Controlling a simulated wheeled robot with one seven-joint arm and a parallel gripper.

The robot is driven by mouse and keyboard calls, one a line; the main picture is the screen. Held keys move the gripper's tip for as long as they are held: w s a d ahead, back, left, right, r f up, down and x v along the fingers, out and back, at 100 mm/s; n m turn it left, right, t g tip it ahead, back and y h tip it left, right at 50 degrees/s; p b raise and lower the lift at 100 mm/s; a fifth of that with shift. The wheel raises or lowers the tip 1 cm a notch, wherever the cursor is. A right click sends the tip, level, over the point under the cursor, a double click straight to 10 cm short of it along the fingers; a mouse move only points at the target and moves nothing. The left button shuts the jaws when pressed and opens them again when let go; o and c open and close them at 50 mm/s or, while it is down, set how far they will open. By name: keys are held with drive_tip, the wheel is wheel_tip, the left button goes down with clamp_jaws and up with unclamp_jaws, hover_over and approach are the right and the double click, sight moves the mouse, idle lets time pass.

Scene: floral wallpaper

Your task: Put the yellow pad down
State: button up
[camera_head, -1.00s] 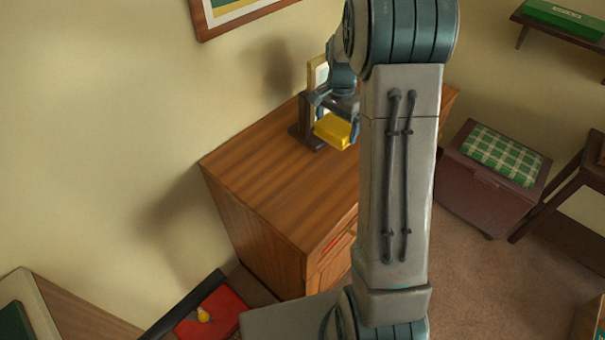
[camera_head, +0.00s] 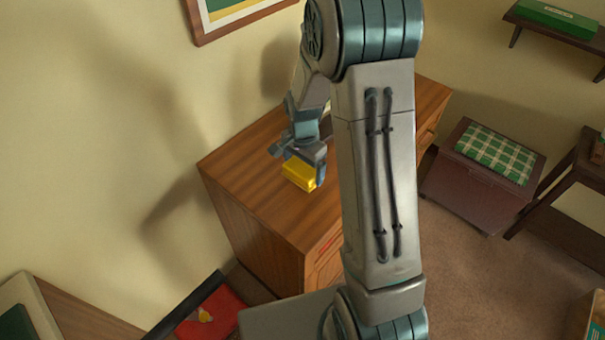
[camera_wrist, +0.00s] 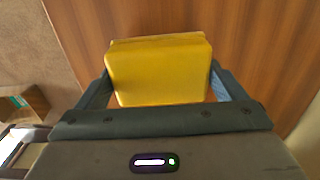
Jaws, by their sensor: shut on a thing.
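The yellow pad (camera_head: 299,174) is a small yellow block held at my gripper (camera_head: 298,160), over the top of the brown wooden cabinet (camera_head: 235,165). In the wrist view the yellow pad (camera_wrist: 160,72) sits between the two fingers of my gripper (camera_wrist: 162,85), which are shut on its sides. The wood grain of the cabinet top (camera_wrist: 265,50) shows beyond it. I cannot tell whether the pad touches the cabinet top or is a little above it.
The cabinet top left and front of the pad is bare. My arm hides part of its right side. A dark red chest (camera_head: 470,190) with a green checked cushion (camera_head: 497,153) stands to the right. A red seat (camera_head: 212,312) is at the lower left.

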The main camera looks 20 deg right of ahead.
sight(303, 176)
drive_tip(key=shift+s+a+f, duration=0.15)
drive_tip(key=shift+f, duration=0.05)
drive_tip(key=shift+f+p, duration=0.3)
drive_tip(key=shift+f, duration=1.4)
drive_tip(key=o, duration=0.7)
drive_tip(key=shift+f, duration=0.2)
wheel_tip(303, 176, up, 13)
drive_tip(key=shift+f+b, duration=0.1)
drive_tip(key=shift+b, duration=0.6)
drive_tip(key=shift+r, duration=0.65)
drive_tip(key=s+r+n+t, duration=0.1)
drive_tip(key=s+r+n, duration=0.2)
drive_tip(key=s, duration=0.3)
drive_tip(key=s+r+n+t, duration=0.1)
drive_tip(key=s+r+n, duration=0.1)
drive_tip(key=s+n, duration=0.2)
drive_tip(key=s+r+n+t, duration=0.1)
drive_tip(key=s+r+n, duration=0.2)
drive_tip(key=s, duration=0.6)
drive_tip(key=shift+r+n, duration=0.35)
drive_tip(key=shift+n, duration=0.25)
